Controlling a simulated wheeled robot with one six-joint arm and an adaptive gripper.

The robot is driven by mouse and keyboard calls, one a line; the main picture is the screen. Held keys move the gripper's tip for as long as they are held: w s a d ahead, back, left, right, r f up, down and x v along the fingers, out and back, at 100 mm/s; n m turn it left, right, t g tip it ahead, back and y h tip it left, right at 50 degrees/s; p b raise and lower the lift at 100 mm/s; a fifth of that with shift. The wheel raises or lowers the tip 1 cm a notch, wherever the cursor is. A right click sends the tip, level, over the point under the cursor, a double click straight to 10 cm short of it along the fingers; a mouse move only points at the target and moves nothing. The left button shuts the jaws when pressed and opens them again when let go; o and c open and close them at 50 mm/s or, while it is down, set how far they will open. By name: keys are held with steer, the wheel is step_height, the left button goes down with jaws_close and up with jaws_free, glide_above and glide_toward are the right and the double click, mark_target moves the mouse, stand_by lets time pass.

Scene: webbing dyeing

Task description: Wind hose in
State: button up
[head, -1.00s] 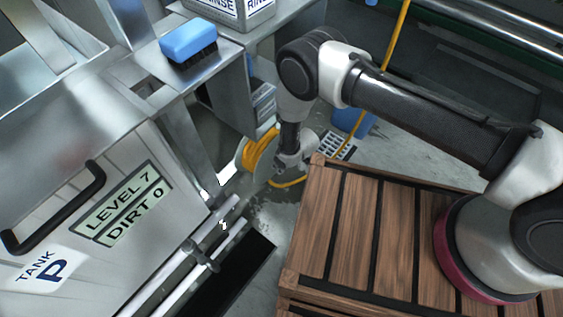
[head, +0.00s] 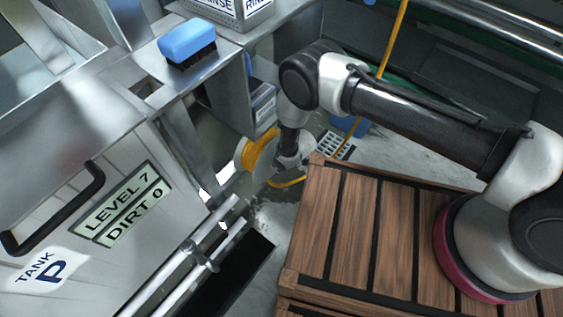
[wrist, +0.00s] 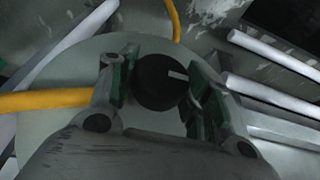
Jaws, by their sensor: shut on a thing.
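The hose reel (head: 245,155) is a pale disc with yellow hose wound on it, low beside the steel frame in the head view. In the wrist view its pale round face (wrist: 60,75) fills much of the picture. A black round knob (wrist: 160,82) with a light mark sits between the fingers of my gripper (wrist: 158,88), which is shut on it. The yellow hose (wrist: 45,101) runs off to the left and another length goes up. In the head view my gripper (head: 285,165) is at the reel, and its fingers are hard to make out. Loose yellow hose (head: 287,183) lies on the floor.
The tank (head: 60,235) with a black handle and a "LEVEL 7 / DIRT 0" label stands at left. A blue brush (head: 187,42) sits on the steel ledge. White pipes (head: 185,262) lie below the reel. A floor drain (head: 335,146) and wet floor are behind.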

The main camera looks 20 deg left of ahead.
steer(key=shift+w+m+g+y, duration=0.3)
steer(key=shift+g+y, duration=0.1)
steer(key=shift+g, duration=0.5)
steer(key=shift+s+g, duration=0.1)
steer(key=shift+g, duration=0.3)
steer(key=o, duration=1)
steer(key=shift+s, duration=0.1)
steer(key=shift+r, duration=0.1)
steer(key=v, duration=1.2)
steer(key=shift+d, duration=0.15)
